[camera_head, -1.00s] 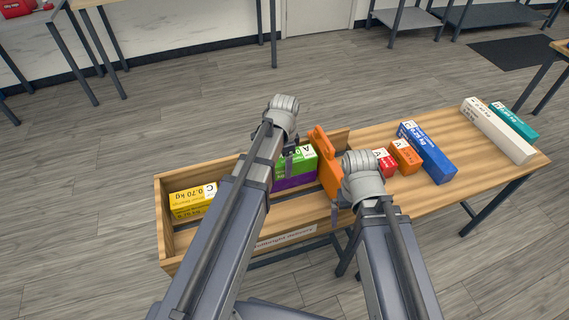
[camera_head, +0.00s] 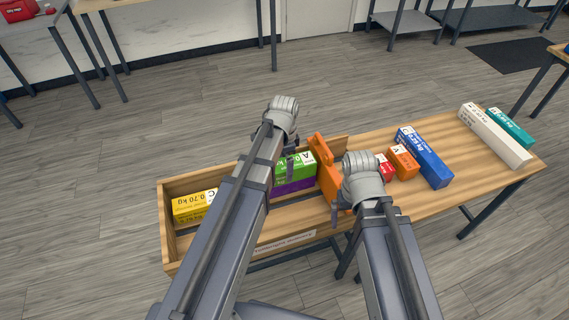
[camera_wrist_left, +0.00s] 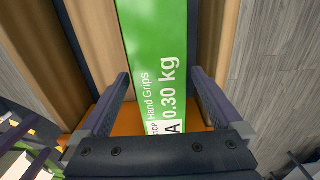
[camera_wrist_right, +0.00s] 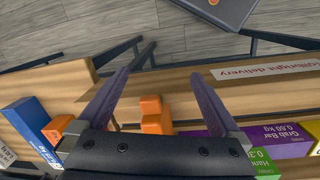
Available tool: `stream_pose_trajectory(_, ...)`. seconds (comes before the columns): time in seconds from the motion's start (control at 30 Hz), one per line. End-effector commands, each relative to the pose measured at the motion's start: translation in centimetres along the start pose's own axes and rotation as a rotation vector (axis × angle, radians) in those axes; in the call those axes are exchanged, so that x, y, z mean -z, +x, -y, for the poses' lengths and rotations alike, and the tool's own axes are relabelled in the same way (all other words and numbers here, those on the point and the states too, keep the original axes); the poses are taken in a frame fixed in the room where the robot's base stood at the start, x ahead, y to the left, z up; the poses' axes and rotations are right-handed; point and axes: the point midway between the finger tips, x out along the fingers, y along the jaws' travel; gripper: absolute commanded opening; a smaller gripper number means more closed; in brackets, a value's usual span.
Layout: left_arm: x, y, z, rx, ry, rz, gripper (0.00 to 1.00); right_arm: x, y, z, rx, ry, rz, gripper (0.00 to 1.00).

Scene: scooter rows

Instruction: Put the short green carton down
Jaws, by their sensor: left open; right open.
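The short green carton (camera_head: 295,166) lies in the wooden tray (camera_head: 190,183), on top of a purple carton (camera_head: 293,187). In the left wrist view the green carton (camera_wrist_left: 158,45) runs between the fingers of my left gripper (camera_wrist_left: 161,78), which is open with a finger on either side. The left arm hides part of the carton in the head view. My right gripper (camera_wrist_right: 160,92) is open and empty near the upright orange divider (camera_head: 327,170). The right wrist view also shows the purple carton (camera_wrist_right: 285,143) and part of the green one (camera_wrist_right: 263,165).
A yellow carton (camera_head: 194,204) lies at the tray's left end. On the bench (camera_head: 450,195) to the right are a red carton (camera_head: 385,168), an orange carton (camera_head: 403,161), a blue carton (camera_head: 425,160), a white carton (camera_head: 495,136) and a teal carton (camera_head: 511,127).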

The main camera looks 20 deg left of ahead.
Motion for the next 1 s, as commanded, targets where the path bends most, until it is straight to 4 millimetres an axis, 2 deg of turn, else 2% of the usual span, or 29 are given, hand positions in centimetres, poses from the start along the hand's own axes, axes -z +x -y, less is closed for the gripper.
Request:
stream_pose_trajectory(0.03, 0.0, -1.5, 0.0, 0.000, 0.000, 0.000, 1.00, -0.1, -1.5, -0.1, 0.000, 0.000, 0.000, 1.00)
stream_pose_trajectory(0.5, 0.0, -8.5, 0.0, 0.000, 0.000, 0.000, 1.00, -0.5, -8.5, -0.8, 0.000, 0.000, 0.000, 1.00)
stream_pose_trajectory(0.7, 0.0, -9.6, 0.0, 0.000, 0.000, 0.000, 1.00, -0.6, -9.5, -0.9, 0.000, 0.000, 0.000, 1.00)
stream_pose_trajectory(1.0, 0.0, -9.5, 0.0, 0.000, 0.000, 0.000, 1.00, -0.6, -9.4, -0.9, 0.000, 0.000, 0.000, 1.00)
